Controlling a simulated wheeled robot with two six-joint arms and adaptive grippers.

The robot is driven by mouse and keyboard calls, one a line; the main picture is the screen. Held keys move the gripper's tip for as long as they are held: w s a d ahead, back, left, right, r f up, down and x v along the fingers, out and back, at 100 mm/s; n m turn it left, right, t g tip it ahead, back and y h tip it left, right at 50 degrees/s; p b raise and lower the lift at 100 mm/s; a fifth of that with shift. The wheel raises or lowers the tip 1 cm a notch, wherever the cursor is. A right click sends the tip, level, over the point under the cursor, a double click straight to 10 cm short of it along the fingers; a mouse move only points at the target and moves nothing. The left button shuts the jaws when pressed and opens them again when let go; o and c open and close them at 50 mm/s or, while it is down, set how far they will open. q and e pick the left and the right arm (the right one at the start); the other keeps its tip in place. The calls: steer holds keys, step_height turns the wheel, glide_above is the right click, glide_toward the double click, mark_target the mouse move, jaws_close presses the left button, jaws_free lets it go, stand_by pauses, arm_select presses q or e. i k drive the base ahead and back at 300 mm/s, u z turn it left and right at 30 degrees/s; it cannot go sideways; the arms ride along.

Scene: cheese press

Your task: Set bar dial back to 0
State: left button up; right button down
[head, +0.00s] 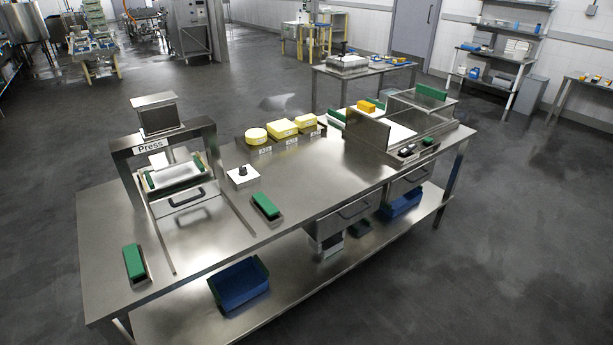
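A black dial knob (243,170) sits on a small white plate on the steel table (215,240), just right of the press. I take it for the bar dial; its markings are too small to read, so I cannot tell its setting. The press (168,139) is a steel frame labelled "Press" with a block on top. Under it is a white tray (178,174) with green ends above a drawer-like front with a dark handle. Neither of my grippers is in view.
Green-topped blocks stand near the table's front edge, left (134,262) and middle (265,206). Yellow cheeses (282,128) sit on a labelled stand behind the dial. A clear-covered machine (400,125) stands at the right. Blue bins (240,283) are on the lower shelf.

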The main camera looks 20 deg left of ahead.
mark_target(243, 170)
steer(key=z, duration=0.4)
steer(key=i, duration=1.6)
steer(key=u, duration=0.75)
